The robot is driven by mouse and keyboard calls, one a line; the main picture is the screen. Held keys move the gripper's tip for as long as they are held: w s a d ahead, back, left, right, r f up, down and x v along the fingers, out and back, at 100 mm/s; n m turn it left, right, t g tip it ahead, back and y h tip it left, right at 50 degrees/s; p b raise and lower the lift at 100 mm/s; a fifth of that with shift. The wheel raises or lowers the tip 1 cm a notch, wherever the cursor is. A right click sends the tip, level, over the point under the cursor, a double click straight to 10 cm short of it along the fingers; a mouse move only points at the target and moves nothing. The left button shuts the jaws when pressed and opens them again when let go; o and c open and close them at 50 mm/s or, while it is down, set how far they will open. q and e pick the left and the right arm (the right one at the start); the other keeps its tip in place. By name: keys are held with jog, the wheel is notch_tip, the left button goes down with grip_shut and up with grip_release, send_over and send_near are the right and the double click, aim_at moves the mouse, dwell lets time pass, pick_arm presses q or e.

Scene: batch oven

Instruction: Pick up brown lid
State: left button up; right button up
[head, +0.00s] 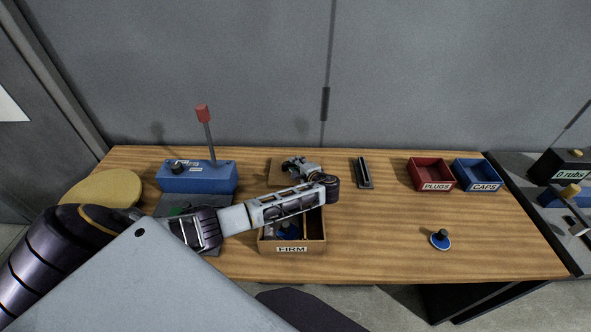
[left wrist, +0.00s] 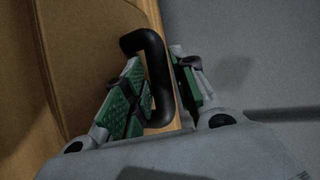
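The brown lid (head: 276,172) is a flat board behind the open box marked FIRM, partly hidden by my left gripper (head: 300,165). In the left wrist view the lid's brown face (left wrist: 90,35) fills the left side and carries a black U-shaped handle (left wrist: 157,75). The green-padded fingers of my left gripper (left wrist: 160,88) stand on either side of the handle's bar. A narrow gap shows between the bar and the right finger, so the gripper looks open around it. Contact on the left finger is unclear. My right gripper is not in view.
The FIRM box (head: 318,240) holds blue items under my left arm. A blue unit (head: 210,182) with a red-tipped lever stands to the left. A red PLUGS bin (head: 436,186), a blue CAPS bin (head: 485,188) and a small blue-based knob (head: 440,240) are to the right. The right-hand tabletop is mostly clear.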

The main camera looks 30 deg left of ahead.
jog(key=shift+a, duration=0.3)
pick_arm(q)
jog(key=shift+c, duration=0.2)
jog(key=c, duration=0.4)
grip_shut()
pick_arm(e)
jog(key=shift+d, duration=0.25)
pick_arm(q)
jog(key=shift+f, duration=0.1)
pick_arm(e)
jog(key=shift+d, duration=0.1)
pick_arm(q)
jog(key=shift+r+b, duration=0.85)
jog(key=shift+r, duration=4.25)
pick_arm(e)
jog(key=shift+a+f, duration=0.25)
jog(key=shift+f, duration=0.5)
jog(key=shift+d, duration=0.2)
